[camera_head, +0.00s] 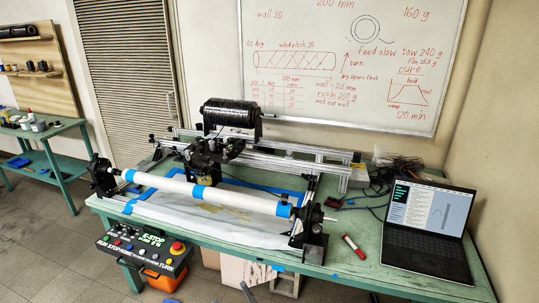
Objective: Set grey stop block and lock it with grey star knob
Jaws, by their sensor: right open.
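A winding machine stands on the green table, with a white tube (215,193) held between a left end unit (103,175) and a right end unit (312,232). Aluminium rails (290,150) run behind the tube. I cannot make out the grey stop block or the grey star knob for certain at this size. A small dark tip at the bottom edge appears to be part of my right gripper (248,292); it is open, below the table's front edge and apart from the machine. My left gripper is not in view.
A black spool (230,113) sits above the rails. A control box (147,247) hangs at the front left. A whiteboard (350,60) is behind.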

